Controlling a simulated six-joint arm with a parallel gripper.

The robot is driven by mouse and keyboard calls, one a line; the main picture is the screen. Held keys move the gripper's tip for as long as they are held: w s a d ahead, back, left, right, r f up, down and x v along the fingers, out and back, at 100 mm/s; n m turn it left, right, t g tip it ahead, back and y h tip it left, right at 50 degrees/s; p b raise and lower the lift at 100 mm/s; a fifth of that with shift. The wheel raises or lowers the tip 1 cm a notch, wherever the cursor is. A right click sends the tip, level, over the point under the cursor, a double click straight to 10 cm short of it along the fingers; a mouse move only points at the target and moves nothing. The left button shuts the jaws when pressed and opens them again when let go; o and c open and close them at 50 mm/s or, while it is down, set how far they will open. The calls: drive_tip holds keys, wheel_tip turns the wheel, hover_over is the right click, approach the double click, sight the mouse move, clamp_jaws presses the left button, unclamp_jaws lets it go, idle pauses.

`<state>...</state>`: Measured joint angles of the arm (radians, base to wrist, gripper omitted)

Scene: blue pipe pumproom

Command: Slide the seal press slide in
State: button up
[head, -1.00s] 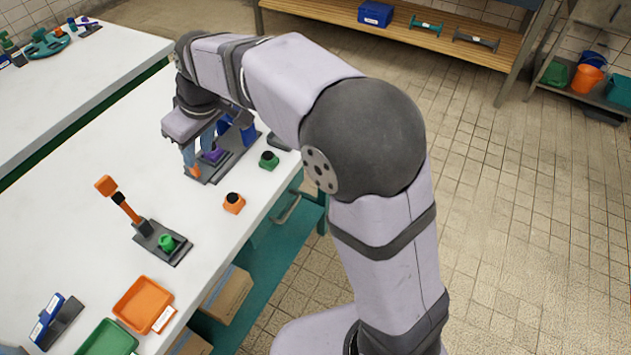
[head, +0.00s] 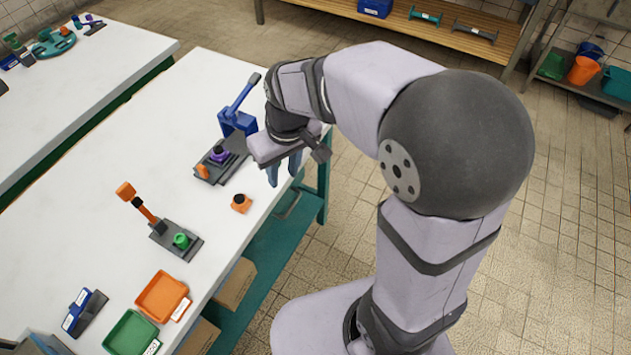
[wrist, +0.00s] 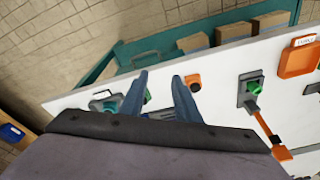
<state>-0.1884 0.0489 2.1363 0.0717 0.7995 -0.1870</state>
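The seal press (head: 232,165) stands on the bench in the head view. It has a dark grey base, a raised blue lever (head: 240,95), a purple part (head: 219,154) and an orange piece (head: 202,171) at its near end. I cannot tell exactly where its slide sits. My gripper (head: 284,174) is to the right of the press, over the bench's front edge, fingers pointing down. In the wrist view my gripper (wrist: 161,80) shows two blue fingers apart, holding nothing visible. The gripper body hides much of the bench there.
A second press with an orange lever (head: 178,240) stands nearer. Orange (head: 162,297) and green (head: 131,333) trays lie at the near end. A green part (wrist: 147,96) shows beside one finger.

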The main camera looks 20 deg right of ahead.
drive_tip(key=s+d+m+p, duration=0.2)
drive_tip(key=s+d+p, duration=0.1)
drive_tip(key=s+d, duration=0.2)
drive_tip(key=shift+s+r+g+h, duration=0.15)
drive_tip(key=shift+s+g+h, duration=0.2)
drive_tip(key=shift+s, duration=0.5)
drive_tip(key=n+t+y+b, duration=0.25)
drive_tip(key=n+b, duration=0.45)
drive_tip(key=b, duration=0.6)
hover_over(201, 166)
drive_tip(key=s+d, duration=0.2)
drive_tip(key=shift+y, duration=0.3)
drive_tip(key=shift+x, duration=3.9)
drive_tip(key=shift+s, duration=0.2)
clamp_jaws()
